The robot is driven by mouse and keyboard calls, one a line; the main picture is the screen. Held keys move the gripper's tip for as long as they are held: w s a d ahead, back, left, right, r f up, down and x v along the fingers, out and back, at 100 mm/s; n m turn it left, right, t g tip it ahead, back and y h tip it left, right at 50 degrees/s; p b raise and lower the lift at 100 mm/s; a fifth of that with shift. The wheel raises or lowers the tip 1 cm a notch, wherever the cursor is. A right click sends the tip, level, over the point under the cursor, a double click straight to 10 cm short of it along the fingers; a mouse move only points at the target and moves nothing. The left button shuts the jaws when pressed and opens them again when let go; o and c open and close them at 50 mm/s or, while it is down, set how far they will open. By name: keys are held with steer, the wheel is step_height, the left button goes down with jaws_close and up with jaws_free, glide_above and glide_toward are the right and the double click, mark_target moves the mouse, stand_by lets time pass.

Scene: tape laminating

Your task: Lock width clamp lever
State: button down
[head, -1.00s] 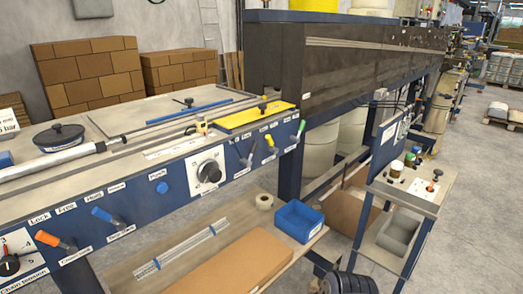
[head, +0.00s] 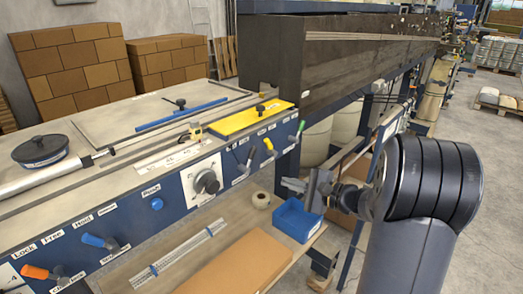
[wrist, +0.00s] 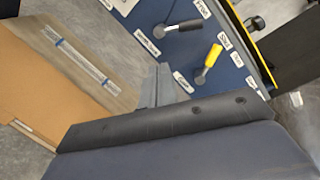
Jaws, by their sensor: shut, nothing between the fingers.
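A black-handled lever (head: 245,160), a yellow-handled lever (head: 269,146) and a green-handled lever (head: 299,130) stand on the right part of the blue panel. In the wrist view, the black lever (wrist: 184,26) has a "Free" label above it, and the yellow lever (wrist: 209,60) is to its right. The small print naming each lever is too blurred to tell surely which is the width clamp. My gripper (head: 291,185) is shut and empty, in front of and below these levers, apart from them. Its fingers (wrist: 158,82) also show in the wrist view.
An orange lever (head: 38,272) and a blue lever (head: 97,241) are on the panel's left. A black dial (head: 206,181) sits beside the black lever. Below, a shelf holds a blue bin (head: 297,220), a tape roll (head: 261,200) and a cardboard sheet (head: 235,262).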

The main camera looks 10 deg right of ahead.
steer(key=w+d+m+t, duration=0.1)
steer(key=d, duration=0.1)
steer(key=w+d+r+t, duration=0.1)
steer(key=w+d, duration=0.1)
steer(key=shift+w+d+r+m+t+h, duration=0.1)
steer(key=shift+w+d+m+t+h, duration=0.05)
steer(key=shift+m+t+h, duration=0.2)
steer(key=shift+w, duration=0.1)
steer(key=w+a+r+p, duration=0.2)
steer(key=w+a+p, duration=0.2)
steer(key=a, duration=0.5)
steer(key=shift+w+a+r, duration=0.15)
steer(key=shift+w+a, duration=0.1)
steer(key=shift+w, duration=0.85)
steer(key=shift+b, duration=0.4)
